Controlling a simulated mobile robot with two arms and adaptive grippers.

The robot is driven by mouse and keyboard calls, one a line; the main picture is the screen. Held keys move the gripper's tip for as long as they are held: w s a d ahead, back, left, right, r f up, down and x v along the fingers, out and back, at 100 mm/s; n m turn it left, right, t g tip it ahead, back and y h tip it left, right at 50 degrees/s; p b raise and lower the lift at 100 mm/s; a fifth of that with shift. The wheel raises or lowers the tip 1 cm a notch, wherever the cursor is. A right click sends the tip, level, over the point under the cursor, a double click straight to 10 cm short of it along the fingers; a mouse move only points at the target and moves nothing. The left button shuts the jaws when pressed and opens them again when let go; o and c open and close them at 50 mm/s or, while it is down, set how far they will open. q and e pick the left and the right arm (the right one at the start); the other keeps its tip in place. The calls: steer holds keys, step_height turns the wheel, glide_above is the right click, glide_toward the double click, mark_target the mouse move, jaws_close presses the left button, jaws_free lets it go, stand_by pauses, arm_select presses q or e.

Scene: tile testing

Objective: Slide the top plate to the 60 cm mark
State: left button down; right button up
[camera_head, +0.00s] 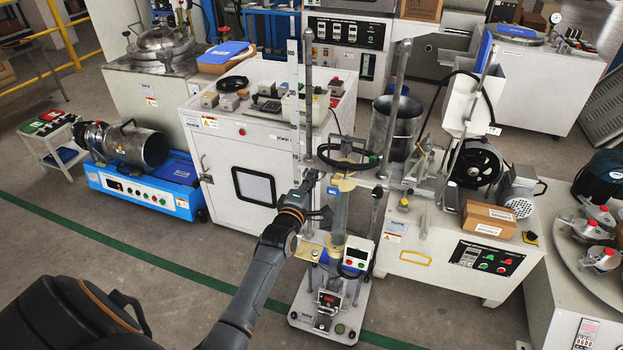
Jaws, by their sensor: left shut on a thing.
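A test stand stands in the middle of the camera_head view, with a tall metal post (308,85) and a white scale strip (293,75) beside it. A yellowish top plate (345,184) sits above a clear cylinder (340,220) in the stand. My left gripper (313,188) is at the left side of this plate, next to the post. It is shut on what looks like the plate's left edge; the fingertips are small and partly hidden. My right gripper is not in view.
A black curved part (345,158) is just above the plate. A white cabinet (220,165) stands behind left, and a bench with a motor unit (470,165) stands right. The stand's base (340,325) is on the floor. Clear floor lies in front and left.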

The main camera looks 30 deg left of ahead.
arm_select(q)
step_height(320, 180, down, 5)
steer(key=b, duration=0.3)
steer(key=shift+f, duration=0.15)
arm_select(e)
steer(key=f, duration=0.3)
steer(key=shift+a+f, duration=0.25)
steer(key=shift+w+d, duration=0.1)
arm_select(q)
steer(key=shift+f+b, duration=1.5)
steer(key=shift+f, duration=0.4)
steer(key=c, duration=1.5)
jaws_free()
steer(key=shift+r, duration=0.2)
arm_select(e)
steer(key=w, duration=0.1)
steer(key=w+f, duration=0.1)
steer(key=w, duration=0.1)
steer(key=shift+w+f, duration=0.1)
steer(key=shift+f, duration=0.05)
